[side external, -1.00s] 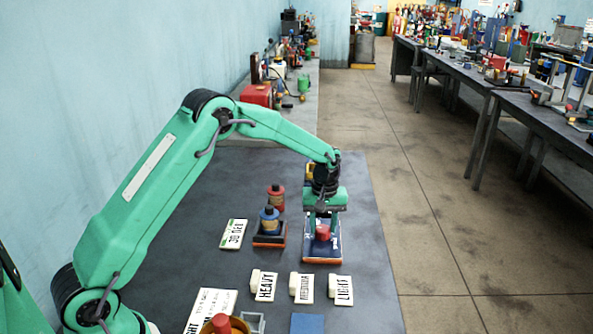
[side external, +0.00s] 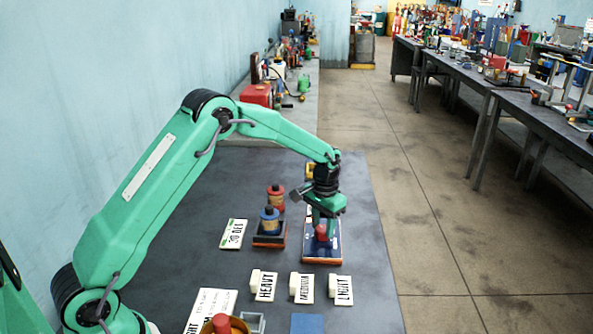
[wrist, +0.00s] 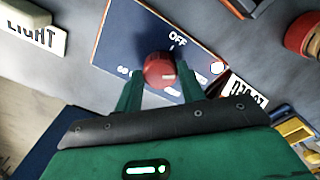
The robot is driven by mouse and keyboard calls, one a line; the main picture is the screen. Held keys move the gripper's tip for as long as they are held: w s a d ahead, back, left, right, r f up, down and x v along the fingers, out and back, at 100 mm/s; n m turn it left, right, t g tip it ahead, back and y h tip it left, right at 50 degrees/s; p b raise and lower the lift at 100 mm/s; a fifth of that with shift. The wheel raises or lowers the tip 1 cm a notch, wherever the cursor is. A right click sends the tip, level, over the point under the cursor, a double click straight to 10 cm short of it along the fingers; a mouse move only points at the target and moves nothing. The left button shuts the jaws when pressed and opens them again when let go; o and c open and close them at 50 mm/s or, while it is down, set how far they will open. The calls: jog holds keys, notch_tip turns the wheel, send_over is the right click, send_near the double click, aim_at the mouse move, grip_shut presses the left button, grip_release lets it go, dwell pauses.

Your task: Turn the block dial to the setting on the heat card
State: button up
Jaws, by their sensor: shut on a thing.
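The heat block (side external: 333,252) is a dark blue panel with an orange edge, lying on the bench. Its red dial (side external: 322,232) also shows in the wrist view (wrist: 160,68), with "OFF" and "60" readable on the block's face (wrist: 128,38). Other markings are partly covered, and I cannot tell the exact dial setting. My gripper (wrist: 159,73) is shut on the red dial, one green finger on each side. A white card with a green edge (side external: 233,234), reading a number and "DEG", lies left of the block; its digits are hard to read.
A blue bottle (side external: 269,221) stands in a tray left of the block, with a red bottle (side external: 276,198) behind. Cards reading HEAVY (side external: 264,286), MEDIUM (side external: 302,288) and LIGHT (side external: 341,290) lie in front. The bench right of the block is clear.

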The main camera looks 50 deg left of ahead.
aim_at(323, 228)
jog(key=shift+m, duration=1.3)
jog(key=shift+r, duration=0.1)
jog(key=o, duration=1)
jog(key=shift+r, duration=3.85)
